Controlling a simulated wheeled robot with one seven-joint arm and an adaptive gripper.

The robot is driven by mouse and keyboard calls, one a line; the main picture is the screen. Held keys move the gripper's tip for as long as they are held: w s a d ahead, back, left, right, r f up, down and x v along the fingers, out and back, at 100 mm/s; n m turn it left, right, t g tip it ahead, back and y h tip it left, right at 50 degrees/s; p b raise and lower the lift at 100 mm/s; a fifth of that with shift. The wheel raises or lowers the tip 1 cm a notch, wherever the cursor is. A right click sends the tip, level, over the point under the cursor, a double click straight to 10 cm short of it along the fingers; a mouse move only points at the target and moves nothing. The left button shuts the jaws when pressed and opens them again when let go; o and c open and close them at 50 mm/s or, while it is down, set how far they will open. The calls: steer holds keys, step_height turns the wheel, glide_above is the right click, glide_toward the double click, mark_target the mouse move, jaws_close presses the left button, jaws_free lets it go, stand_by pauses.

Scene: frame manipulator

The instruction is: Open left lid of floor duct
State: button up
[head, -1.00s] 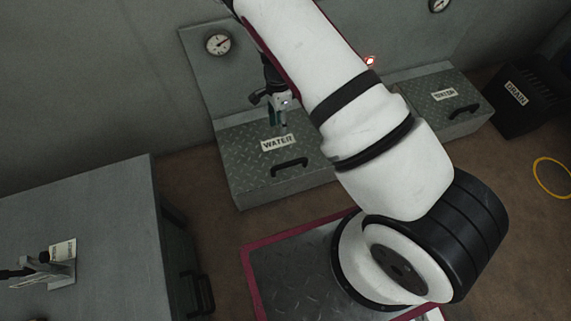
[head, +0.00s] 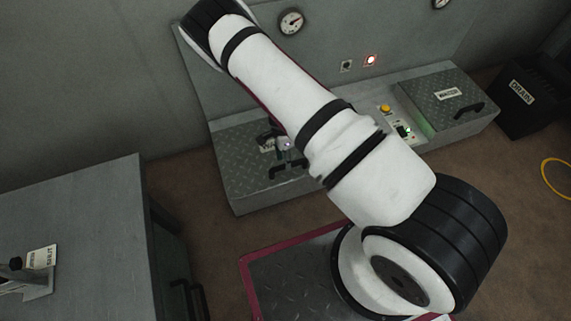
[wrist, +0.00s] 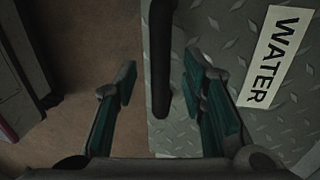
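The left duct lid (head: 236,160) is grey diamond plate with a WATER label and lies shut, partly hidden by my arm. Its black handle (head: 291,170) shows below my gripper (head: 284,146) in the head view. In the wrist view, my gripper (wrist: 160,90) is open, with teal-padded fingers spread on either side of the handle bar (wrist: 160,60). The bar lies between the fingers, closer to the right one, and no contact is visible. The WATER label (wrist: 273,55) sits to the right on the lid.
A right lid (head: 420,90) is also shut, with a panel bearing a yellow button (head: 385,109) between the lids. A grey cabinet (head: 90,190) stands at left. A black DRAIN box (head: 521,100) stands at right.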

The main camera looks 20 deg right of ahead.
steer(key=shift+s+f, duration=0.15)
steer(key=shift+f, duration=0.8)
jaws_close()
